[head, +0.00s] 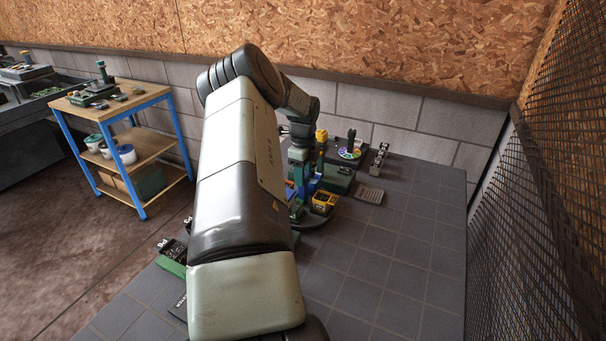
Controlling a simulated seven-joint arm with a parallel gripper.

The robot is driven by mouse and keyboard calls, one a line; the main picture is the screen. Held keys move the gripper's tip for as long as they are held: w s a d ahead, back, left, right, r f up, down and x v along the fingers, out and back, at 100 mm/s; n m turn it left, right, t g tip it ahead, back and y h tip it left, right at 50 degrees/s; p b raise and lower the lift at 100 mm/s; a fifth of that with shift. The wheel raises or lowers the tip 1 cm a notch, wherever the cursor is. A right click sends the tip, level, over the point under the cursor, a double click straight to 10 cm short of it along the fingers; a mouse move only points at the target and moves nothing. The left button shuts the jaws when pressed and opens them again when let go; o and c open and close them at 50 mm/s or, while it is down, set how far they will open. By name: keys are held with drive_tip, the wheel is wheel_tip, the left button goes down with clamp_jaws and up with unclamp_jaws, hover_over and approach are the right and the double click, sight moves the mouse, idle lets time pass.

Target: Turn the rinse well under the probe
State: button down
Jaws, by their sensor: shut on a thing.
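My gripper (302,178) points down at the machine on the dark tiled bench, small and partly behind my own arm. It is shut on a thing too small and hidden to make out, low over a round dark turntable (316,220). A yellow-rimmed cup (324,198) stands on the turntable, just right of the gripper. A green base (338,178) with a yellow-topped post (321,136) stands behind. I cannot tell which cup is the rinse well, nor pick out the probe. My arm hides the turntable's left side.
A disc with coloured sectors and a dark knob (350,152) stands behind. A grey keypad-like block (369,195) and a metal rack (379,157) lie to the right. Bench tiles at right are clear, up to a mesh screen (545,190).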

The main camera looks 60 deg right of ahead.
drive_tip(key=c, duration=0.7)
unclamp_jaws()
drive_tip(key=shift+r, duration=0.1)
wheel_tip(320, 180, up, 11)
drive_tip(key=shift+f, duration=0.15)
